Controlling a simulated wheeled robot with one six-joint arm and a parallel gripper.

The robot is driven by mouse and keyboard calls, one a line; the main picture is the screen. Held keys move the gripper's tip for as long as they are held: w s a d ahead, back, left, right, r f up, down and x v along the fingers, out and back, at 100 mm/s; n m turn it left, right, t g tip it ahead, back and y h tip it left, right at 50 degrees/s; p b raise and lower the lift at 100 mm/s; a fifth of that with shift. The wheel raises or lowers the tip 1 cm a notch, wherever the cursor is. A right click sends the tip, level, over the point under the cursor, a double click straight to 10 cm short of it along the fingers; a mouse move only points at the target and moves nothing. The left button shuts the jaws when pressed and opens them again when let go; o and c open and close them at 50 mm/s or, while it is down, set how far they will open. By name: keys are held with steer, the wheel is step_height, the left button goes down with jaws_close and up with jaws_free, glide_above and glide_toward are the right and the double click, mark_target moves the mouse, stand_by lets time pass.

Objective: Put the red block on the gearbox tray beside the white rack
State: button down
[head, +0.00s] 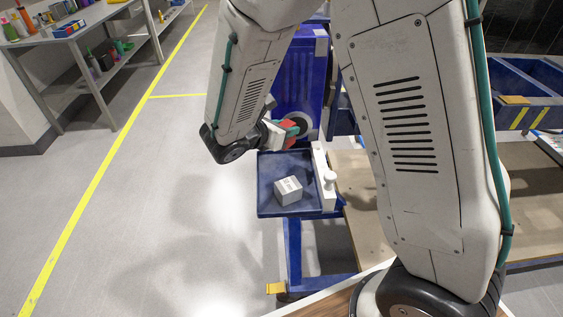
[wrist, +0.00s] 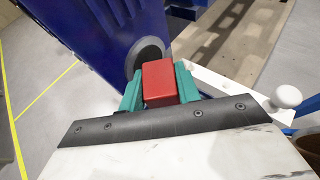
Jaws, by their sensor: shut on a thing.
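The red block (wrist: 160,83) is held between the two teal fingers of my gripper (wrist: 158,78) in the wrist view. In the head view a bit of red (head: 288,123) shows at my gripper (head: 290,129), partly hidden by the wrist. My gripper is above the far edge of a shallow blue tray (head: 268,206), in front of a blue housing with a grey round disc. A white box with dark print (head: 288,190) sits in the tray. A white bar with a round knob (head: 328,181), perhaps the white rack, stands along the tray's right side; its knob also shows in the wrist view (wrist: 287,96).
The blue housing (head: 298,75) rises close behind my gripper, with its disc (wrist: 150,53) near the block. The tray floor left of and behind the white box is bare. A workbench (head: 80,32) stands at far left. Blue bins (head: 535,75) are at right.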

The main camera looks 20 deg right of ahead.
step_height(320, 180, down, 9)
steer(key=shift+r, duration=0.15)
stand_by(0.4)
steer(key=c, duration=1)
jaws_free()
steer(key=shift+s, duration=0.1)
